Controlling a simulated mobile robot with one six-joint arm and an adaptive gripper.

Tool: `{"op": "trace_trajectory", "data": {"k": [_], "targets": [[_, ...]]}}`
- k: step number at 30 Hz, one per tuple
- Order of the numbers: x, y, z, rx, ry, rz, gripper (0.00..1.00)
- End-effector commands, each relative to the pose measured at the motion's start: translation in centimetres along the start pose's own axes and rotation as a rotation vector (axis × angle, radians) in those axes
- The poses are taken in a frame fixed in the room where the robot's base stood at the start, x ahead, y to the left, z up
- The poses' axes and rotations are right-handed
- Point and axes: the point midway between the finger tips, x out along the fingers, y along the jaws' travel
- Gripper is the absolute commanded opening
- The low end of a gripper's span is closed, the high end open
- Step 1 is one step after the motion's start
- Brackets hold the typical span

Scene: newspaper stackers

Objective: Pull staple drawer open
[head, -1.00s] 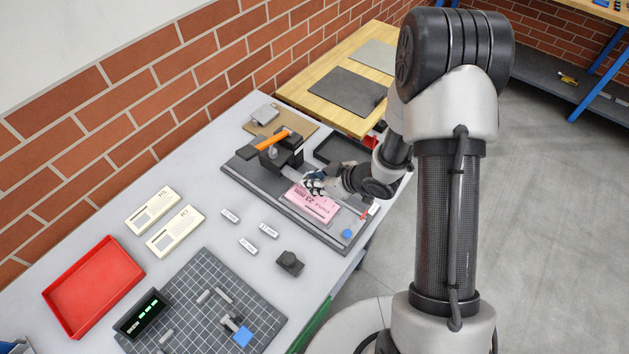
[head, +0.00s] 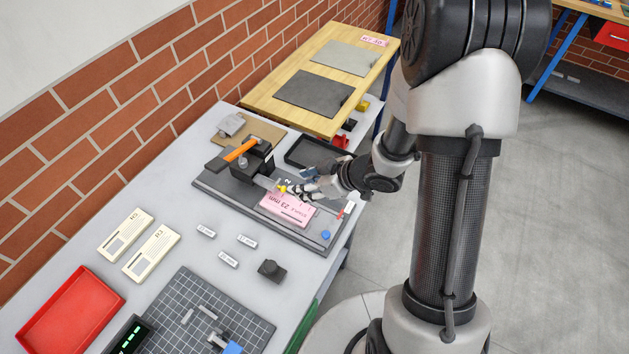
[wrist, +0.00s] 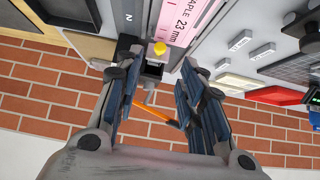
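The black stapler (head: 255,166) with an orange lever (head: 242,150) stands on a dark grey base plate (head: 212,185). A small yellow knob (head: 282,188) sits at the stapler's front, where the staple drawer (head: 266,182) is; it looks closed, though I cannot see it well. My gripper (head: 293,189) is low at the knob, its fingers partly covering that area. In the wrist view the fingers (wrist: 155,62) are spread, with the yellow knob (wrist: 160,48) between their tips and a visible gap to each side. The orange lever (wrist: 155,112) shows beyond.
A pink block marked 23 mm (head: 288,209) lies close beside my gripper on the base plate. A black tray (head: 298,153) is behind my gripper. Small labels (head: 229,260) and a black knob (head: 272,270) lie nearer. Bare grey table lies between the cards and the plate.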

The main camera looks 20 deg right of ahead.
Motion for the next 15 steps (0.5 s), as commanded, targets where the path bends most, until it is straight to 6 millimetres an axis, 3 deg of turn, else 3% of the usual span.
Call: {"op": "trace_trajectory", "data": {"k": [6, 15], "targets": [[-3.2, 0.1, 0.0, 0.000, 0.001, 0.002, 0.36], [-4.0, 0.0, 0.0, 0.000, 0.000, -0.001, 0.36]]}}
